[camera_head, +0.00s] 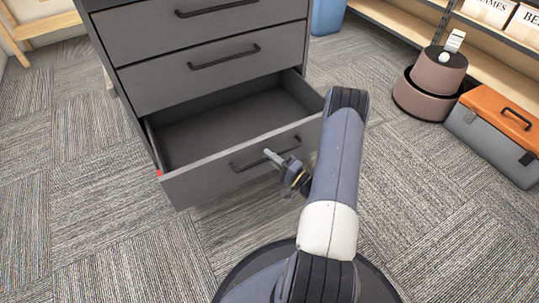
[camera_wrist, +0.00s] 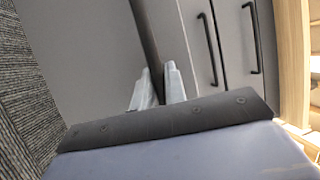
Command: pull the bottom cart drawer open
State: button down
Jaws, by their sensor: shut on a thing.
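The dark grey cart (camera_head: 215,65) stands in the upper left of the head view. Its bottom drawer (camera_head: 185,185) is pulled well out, and its empty inside shows. The bottom drawer's black handle (camera_head: 248,163) is on the front panel. My gripper (camera_head: 271,154) is at the middle of this handle and shut on it.
The two drawers above are shut, with black handles (camera_head: 225,57). A grey toolbox with an orange lid (camera_head: 505,120), a round brown bin (camera_head: 430,90) and wooden shelving (camera_head: 400,22) stand at the right. Carpet in front of the drawer is clear apart from my arm and base.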

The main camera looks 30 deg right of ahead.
jog(key=c, duration=1.5)
grip_release()
jog(key=shift+o, duration=0.2)
jog(key=p+v, duration=0.2)
jog(key=v, duration=0.9)
jog(key=shift+w, duration=0.1)
jog(key=shift+b+x, duration=1)
jog(key=shift+x, duration=4.7)
jog(key=shift+d, duration=0.1)
